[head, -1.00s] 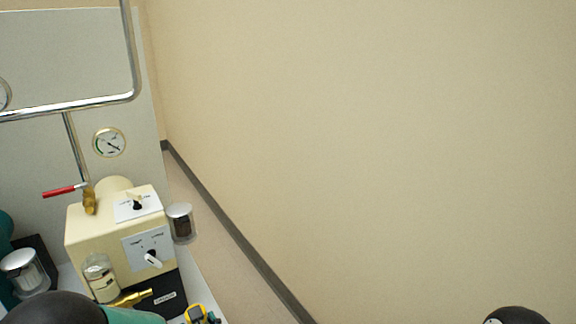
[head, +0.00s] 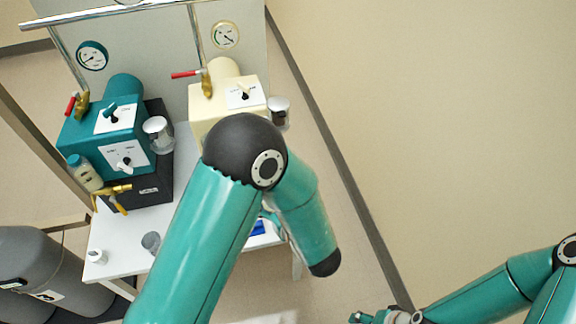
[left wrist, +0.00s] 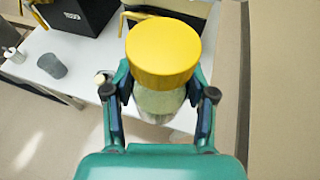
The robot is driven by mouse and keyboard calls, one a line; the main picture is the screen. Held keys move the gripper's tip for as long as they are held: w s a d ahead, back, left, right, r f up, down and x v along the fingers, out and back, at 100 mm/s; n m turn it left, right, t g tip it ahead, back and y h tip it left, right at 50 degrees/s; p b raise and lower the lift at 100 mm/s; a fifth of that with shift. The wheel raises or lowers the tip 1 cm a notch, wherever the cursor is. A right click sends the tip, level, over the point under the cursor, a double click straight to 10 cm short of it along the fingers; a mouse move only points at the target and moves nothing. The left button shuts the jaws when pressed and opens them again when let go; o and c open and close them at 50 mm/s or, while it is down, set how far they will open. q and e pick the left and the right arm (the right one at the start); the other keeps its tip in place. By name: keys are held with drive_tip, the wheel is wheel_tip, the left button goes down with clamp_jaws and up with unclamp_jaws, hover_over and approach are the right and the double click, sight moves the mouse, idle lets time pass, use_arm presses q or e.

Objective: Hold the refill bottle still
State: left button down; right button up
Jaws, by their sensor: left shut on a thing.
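The refill bottle (left wrist: 162,60) shows in the left wrist view as a clear bottle with a wide yellow lid and pale greenish contents. My left gripper (left wrist: 160,95) is shut on its body below the lid, with one finger on each side. The bottle's lower end is partly hidden by my gripper. In the head view my left arm hides the bottle and most of the left gripper. My right gripper (head: 366,317) is partly in view at the bottom edge of the head view, too small and cut off to tell its state.
A teal machine (head: 100,135) and a cream machine (head: 225,100) stand on the white table (head: 120,250), each with a clear jar at its side. A small grey cup (head: 151,242) and a white bottle (head: 97,256) stand near the front. Grey cylinders (head: 45,265) stand at lower left.

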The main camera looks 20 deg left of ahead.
drive_tip(key=c, duration=0.3)
drive_tip(key=w+a+r+m+g+h, duration=0.2)
drive_tip(key=w+r+m+g+h, duration=0.25)
drive_tip(key=w+r+m, duration=1.05)
drive_tip(key=w+a+r+n+t, duration=0.1)
drive_tip(key=a+r+t, duration=0.1)
drive_tip(key=a+r, duration=0.6)
drive_tip(key=w+a+r+t, duration=0.2)
drive_tip(key=a+r, duration=0.6)
drive_tip(key=r, duration=0.1)
use_arm(q)
drive_tip(key=w+d+f+m+t+h, duration=0.1)
drive_tip(key=d+m+t+h, duration=0.3)
drive_tip(key=d, duration=1)
drive_tip(key=shift+w+d+f+m+t+h, duration=0.4)
drive_tip(key=shift+w+m+h, duration=0.05)
drive_tip(key=shift+m+h, duration=1.5)
use_arm(e)
drive_tip(key=shift+y, duration=0.25)
drive_tip(key=shift+s+f, duration=0.2)
drive_tip(key=shift+f, duration=1.8)
drive_tip(key=shift+s+f, duration=0.2)
drive_tip(key=shift+f, duration=1.8)
